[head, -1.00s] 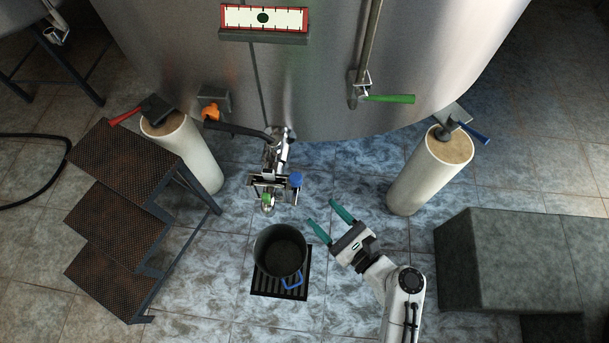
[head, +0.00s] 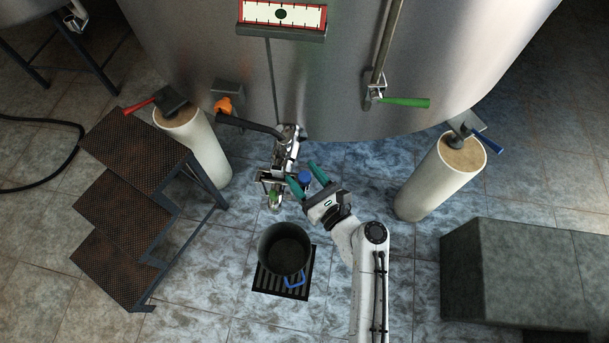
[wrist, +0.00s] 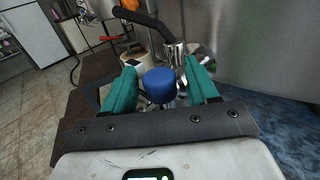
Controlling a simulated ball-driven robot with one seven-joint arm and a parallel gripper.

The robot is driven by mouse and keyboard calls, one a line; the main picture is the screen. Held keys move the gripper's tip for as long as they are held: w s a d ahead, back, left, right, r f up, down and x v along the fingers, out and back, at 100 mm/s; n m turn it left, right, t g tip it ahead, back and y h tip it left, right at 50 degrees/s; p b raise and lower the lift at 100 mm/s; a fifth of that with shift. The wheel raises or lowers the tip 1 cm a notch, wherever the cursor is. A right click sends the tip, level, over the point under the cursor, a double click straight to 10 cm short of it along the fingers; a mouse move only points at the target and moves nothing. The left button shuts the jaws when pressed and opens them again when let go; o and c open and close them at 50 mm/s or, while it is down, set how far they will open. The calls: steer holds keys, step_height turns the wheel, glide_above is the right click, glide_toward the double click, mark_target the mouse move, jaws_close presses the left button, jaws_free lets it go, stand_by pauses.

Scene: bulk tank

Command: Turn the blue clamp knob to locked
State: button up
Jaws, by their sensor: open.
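The blue clamp knob (head: 304,178) sits on the right side of the metal outlet fitting (head: 284,160) below the tank. My gripper (head: 304,176) is open, with its teal fingers reaching toward the knob from the lower right. In the wrist view the blue knob (wrist: 160,84) shows between the two teal fingertips (wrist: 161,80), with a gap on each side. I cannot tell whether the fingertips reach past the knob in depth. Part of the fitting behind the knob is hidden. A small green part (head: 274,197) shows at the fitting's lower end.
A dark pot (head: 285,250) with a blue handle stands on a floor grate (head: 262,283) below the fitting. A black lever (head: 250,126) extends above the fitting. Steps (head: 128,217) stand at left, a pale post (head: 432,185) and grey block (head: 480,270) at right.

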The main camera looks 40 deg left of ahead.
steer(key=c, duration=0.9)
steer(key=shift+c, duration=0.2)
